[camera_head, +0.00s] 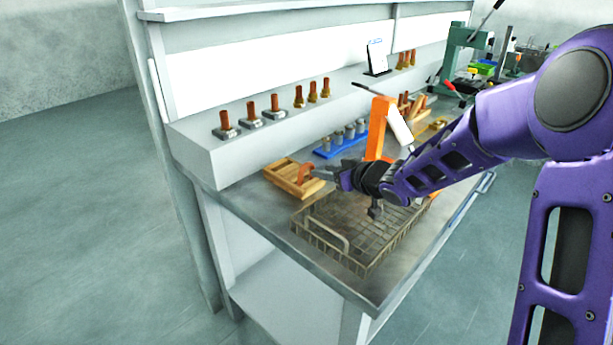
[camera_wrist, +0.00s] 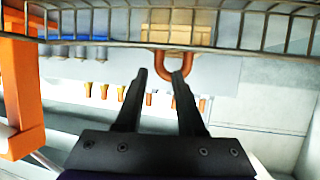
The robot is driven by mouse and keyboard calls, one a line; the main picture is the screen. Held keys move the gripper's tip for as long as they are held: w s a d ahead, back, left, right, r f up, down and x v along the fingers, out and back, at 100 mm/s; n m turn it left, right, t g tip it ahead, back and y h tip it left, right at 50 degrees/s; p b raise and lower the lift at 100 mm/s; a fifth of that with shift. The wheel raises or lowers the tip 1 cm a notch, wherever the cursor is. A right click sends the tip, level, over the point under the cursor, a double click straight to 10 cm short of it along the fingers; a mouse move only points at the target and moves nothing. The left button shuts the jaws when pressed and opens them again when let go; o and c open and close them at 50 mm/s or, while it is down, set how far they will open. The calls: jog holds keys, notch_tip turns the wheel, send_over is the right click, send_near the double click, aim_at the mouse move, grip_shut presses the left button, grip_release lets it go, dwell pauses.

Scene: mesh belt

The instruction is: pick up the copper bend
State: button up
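The copper bend (camera_head: 305,173) is an orange-brown curved pipe at the wooden rack (camera_head: 283,170) near the left end of the bench. My gripper (camera_head: 321,172) is just right of it, with its fingers pointing left toward it. In the wrist view the bend (camera_wrist: 159,64) shows as a U-shaped pipe beyond the fingertips. My gripper (camera_wrist: 160,75) is open there, with a clear gap between two dark fingers. The right finger covers part of the bend. I see nothing held, and whether a finger touches the bend I cannot tell.
A wire mesh basket (camera_head: 334,240) lies below my gripper at the bench's front. An orange stand (camera_head: 377,130) rises behind my wrist. A blue holder (camera_head: 341,146) with grey cylinders stands behind the rack. Several copper fittings (camera_head: 276,103) line the raised shelf.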

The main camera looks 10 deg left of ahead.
aim_at(317, 180)
jog(key=x, duration=0.4)
jog(key=shift+f+b, duration=0.35)
jog(key=shift+b, duration=0.05)
grip_shut()
